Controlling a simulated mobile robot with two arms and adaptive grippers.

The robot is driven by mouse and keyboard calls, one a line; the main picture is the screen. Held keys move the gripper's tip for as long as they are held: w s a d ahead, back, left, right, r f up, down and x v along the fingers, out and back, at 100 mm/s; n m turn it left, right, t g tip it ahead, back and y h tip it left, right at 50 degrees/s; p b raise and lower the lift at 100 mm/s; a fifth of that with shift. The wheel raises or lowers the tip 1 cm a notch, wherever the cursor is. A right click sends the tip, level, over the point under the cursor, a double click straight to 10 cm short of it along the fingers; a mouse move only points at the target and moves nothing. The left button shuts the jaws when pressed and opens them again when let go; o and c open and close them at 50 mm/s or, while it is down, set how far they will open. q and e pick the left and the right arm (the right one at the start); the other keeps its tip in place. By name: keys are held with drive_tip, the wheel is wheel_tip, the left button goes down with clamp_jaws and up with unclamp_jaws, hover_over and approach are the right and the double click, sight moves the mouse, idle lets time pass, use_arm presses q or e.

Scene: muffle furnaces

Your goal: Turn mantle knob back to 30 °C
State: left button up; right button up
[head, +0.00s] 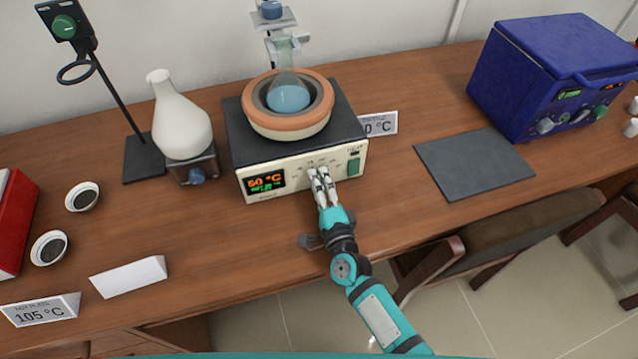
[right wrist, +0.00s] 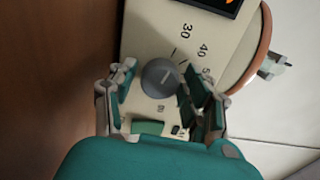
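The heating mantle (head: 243,172) has a cream front, an orange-rimmed bowl and a display (head: 265,182) that appears to read 50 °C. A flask of blue liquid (head: 288,95) sits in the bowl. My right gripper (head: 320,180) is at the mantle's front panel and hides the knob in the head view. In the right wrist view, the round grey knob (right wrist: 158,78) lies between the two fingers (right wrist: 160,85), which are open around it with narrow gaps. The marks 30, 40 and part of 50 show beside the knob. My left gripper is not in view.
A white flask (head: 180,120) on a small heater and a stand (head: 143,158) are left of the mantle. A card (head: 382,124) is partly hidden behind it. A grey mat (head: 475,163) and blue furnace (head: 555,75) are at right. A green switch (head: 353,167) sits near the gripper.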

drive_tip(key=shift+o, duration=0.9)
drive_tip(key=v, duration=1.2)
